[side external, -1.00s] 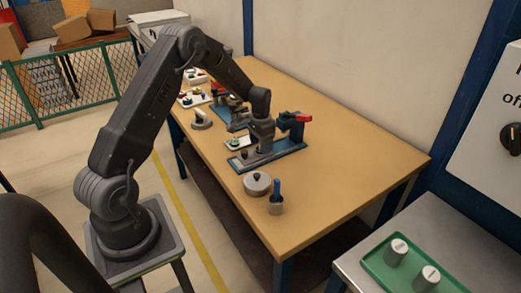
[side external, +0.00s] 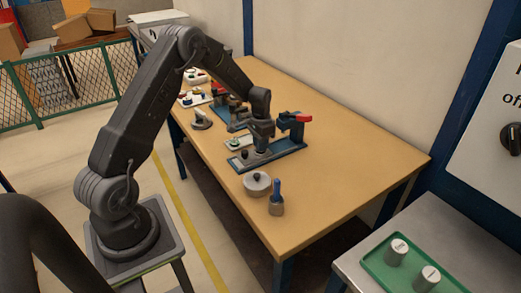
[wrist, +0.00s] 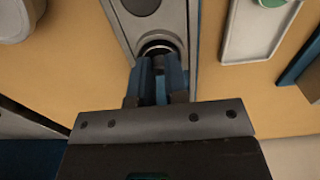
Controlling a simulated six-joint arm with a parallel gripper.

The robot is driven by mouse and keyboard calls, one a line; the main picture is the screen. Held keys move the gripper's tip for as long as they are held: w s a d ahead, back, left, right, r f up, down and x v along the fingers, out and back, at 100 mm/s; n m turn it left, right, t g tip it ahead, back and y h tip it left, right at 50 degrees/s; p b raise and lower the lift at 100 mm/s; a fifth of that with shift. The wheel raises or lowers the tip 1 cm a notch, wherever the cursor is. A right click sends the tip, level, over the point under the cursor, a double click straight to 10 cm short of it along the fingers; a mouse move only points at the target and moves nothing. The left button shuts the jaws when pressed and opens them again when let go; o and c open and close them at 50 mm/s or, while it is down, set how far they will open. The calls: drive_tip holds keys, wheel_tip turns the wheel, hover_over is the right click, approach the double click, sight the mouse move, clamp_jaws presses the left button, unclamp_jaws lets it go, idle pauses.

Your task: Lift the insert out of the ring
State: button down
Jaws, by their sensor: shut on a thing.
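My gripper (side external: 262,146) is over the blue-edged fixture plate (side external: 283,156) on the bench. In the wrist view its two blue fingers (wrist: 160,80) are shut on the insert, a dark piece (wrist: 160,92) mostly hidden between them. The ring (wrist: 158,45) shows as a metallic rim around a dark opening, set in a grey plate just beyond the fingertips. The insert's lower end is hidden, so I cannot tell whether it is clear of the ring.
A red-handled clamp (side external: 295,122) stands close behind my gripper. A round grey pot (side external: 257,186) and a blue-handled brush (side external: 277,198) stand in front. A white tray (side external: 240,144) lies left of the gripper. The bench's right side is clear.

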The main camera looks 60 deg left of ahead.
drive_tip(key=shift+r, duration=0.2)
drive_tip(key=shift+r, duration=0.35)
drive_tip(key=shift+r, duration=0.35)
drive_tip(key=shift+r, duration=0.7)
drive_tip(key=shift+r, duration=0.2)
drive_tip(key=shift+r, duration=2.2)
